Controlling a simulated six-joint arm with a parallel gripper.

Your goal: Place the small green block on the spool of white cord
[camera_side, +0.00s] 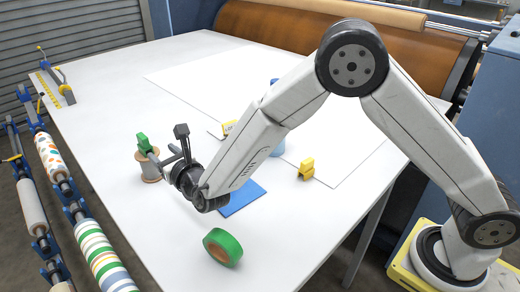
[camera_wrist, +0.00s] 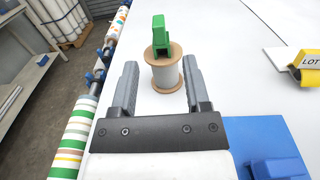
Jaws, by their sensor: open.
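The small green block (camera_side: 143,143) stands on top of the spool of white cord (camera_side: 151,169) in the side view. In the wrist view the green block (camera_wrist: 160,31) stands on the upper wooden flange of the upright spool (camera_wrist: 165,77). My gripper (camera_wrist: 160,68) is open, with nothing between its fingers. Its two fingertips point toward the spool, one to each side in the wrist view, and the block shows beyond them. In the side view my gripper (camera_side: 161,161) is just right of the spool. Whether a finger touches the spool is unclear.
A blue sheet (camera_side: 240,198) lies on the white table (camera_side: 110,130) below my arm. A green tape roll (camera_side: 222,247) is near the front, and a yellow block (camera_side: 306,168) is to the right.

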